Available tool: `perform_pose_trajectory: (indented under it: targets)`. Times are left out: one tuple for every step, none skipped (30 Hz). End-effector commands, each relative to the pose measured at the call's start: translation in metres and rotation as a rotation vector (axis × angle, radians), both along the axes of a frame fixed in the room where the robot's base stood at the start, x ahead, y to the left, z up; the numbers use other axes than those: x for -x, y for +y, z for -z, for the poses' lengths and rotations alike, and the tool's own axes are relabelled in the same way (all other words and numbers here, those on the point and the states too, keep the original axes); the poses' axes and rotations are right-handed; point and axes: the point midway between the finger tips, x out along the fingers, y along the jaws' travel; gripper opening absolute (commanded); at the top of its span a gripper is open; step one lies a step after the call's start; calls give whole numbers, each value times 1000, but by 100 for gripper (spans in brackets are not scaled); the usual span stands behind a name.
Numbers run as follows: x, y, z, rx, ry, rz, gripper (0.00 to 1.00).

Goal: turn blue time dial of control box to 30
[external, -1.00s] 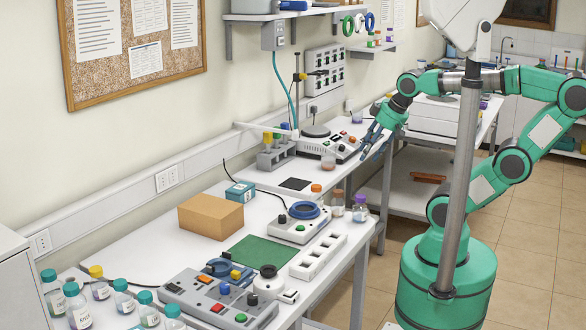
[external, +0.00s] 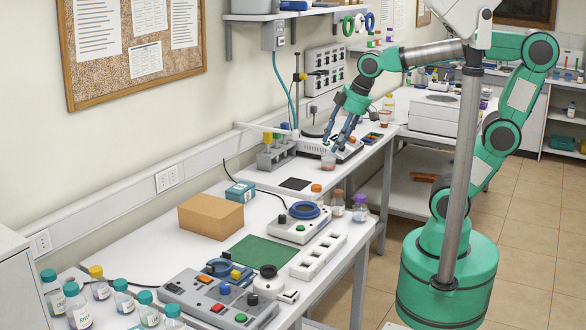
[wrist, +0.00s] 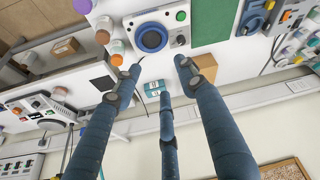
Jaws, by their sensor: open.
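The grey control box (external: 215,303) stands at the near end of the bench, with a blue round dial (external: 225,289) on its top among red, orange, green and black controls. The dial's markings are too small to read. Part of the control box shows at the upper right in the wrist view (wrist: 255,18).
A white device with a blue ring (external: 303,212), a green mat (external: 262,251), a white socket strip (external: 318,255) and a cardboard box (external: 210,215) lie between. Bottles (external: 77,306) stand left of the control box. A hotplate device (external: 318,147) sits below my gripper.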

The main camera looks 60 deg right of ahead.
Motion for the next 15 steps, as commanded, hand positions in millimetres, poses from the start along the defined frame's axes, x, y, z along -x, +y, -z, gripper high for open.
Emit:
perform_pose_trajectory:
  targets:
    - [-11,13,-5,16,12,-56,41]
    - [-16,20,-6,26,17,-91,41]
    - [-24,29,-9,38,23,-137,41]
    - [-30,37,-10,48,27,-172,41]
    - [-35,45,-11,57,31,-208,41]
    - [-42,55,-12,70,37,-253,41]
    - [-47,63,-13,79,41,-288,41]
    - [-52,71,-13,89,45,-323,41]
    - [-59,82,-14,101,50,-370,41]
    - [-64,90,-13,110,55,-405,41]
    - [-68,99,-14,118,58,-439,41]
    - [-74,111,-13,131,63,-486,41]
    - [-78,120,-13,140,66,-521,41]
    - [-83,129,-12,148,70,-557,41]
    - [-88,142,-12,161,73,-604,41]
